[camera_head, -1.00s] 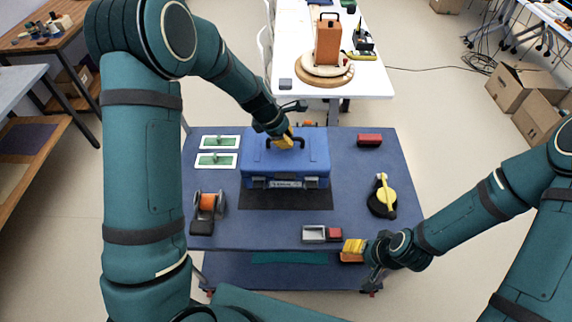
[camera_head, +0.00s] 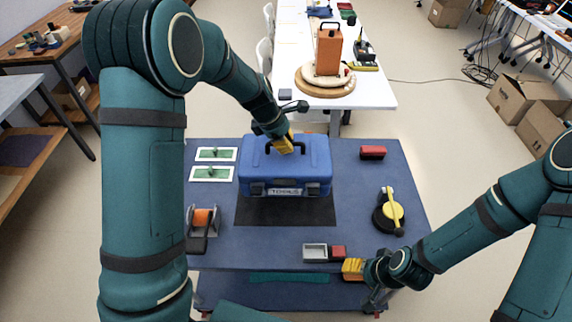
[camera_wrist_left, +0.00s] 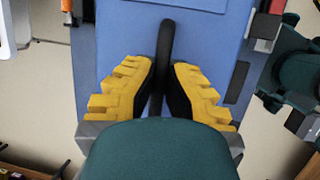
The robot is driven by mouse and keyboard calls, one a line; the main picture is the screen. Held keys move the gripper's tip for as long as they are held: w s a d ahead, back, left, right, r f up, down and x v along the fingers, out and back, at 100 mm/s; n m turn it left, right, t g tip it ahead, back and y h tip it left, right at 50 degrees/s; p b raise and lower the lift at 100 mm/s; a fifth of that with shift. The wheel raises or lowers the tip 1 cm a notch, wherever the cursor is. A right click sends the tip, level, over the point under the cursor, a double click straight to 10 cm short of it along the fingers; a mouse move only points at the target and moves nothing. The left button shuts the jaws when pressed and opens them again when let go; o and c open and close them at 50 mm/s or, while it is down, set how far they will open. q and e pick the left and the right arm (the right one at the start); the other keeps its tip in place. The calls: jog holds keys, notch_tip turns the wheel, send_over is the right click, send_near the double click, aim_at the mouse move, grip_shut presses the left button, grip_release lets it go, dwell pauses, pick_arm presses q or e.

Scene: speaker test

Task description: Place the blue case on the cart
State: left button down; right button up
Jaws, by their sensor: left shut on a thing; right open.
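The blue case (camera_head: 286,171), with a "TOOLS" label on its front, is upright over the blue cart (camera_head: 365,185). It is above the back part of a dark mat (camera_head: 285,211); I cannot tell whether its base touches. My left gripper (camera_head: 284,144) is shut on the case's dark handle (camera_head: 300,146). In the left wrist view, the yellow fingers (camera_wrist_left: 158,88) are on both sides of the handle (camera_wrist_left: 165,50), above the blue lid (camera_wrist_left: 115,38). My right gripper (camera_head: 353,268) is open and empty at the cart's front edge.
On the cart are green-and-white plates (camera_head: 212,174) at left, an orange spool (camera_head: 202,217), a grey-and-red tray (camera_head: 316,252), a red block (camera_head: 372,153) and a yellow-and-black tool (camera_head: 391,211). A white table (camera_head: 375,92) with an orange case (camera_head: 328,50) stands behind.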

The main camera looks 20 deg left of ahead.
pick_arm(q)
notch_tip(320, 180, down, 9)
jog(key=shift+w+r+b, duration=0.1)
jog(key=shift+b, duration=1)
jog(key=c, duration=1.3)
grip_release()
jog(key=shift+f, duration=0.2)
jog(key=shift+o, duration=0.8)
jog(key=shift+r, duration=0.1)
jog(key=shift+r, duration=0.2)
jog(key=p+v, duration=0.2)
jog(key=v, duration=0.9)
jog(key=shift+a+r+p, duration=0.15)
jog(key=shift+r+p, duration=0.2)
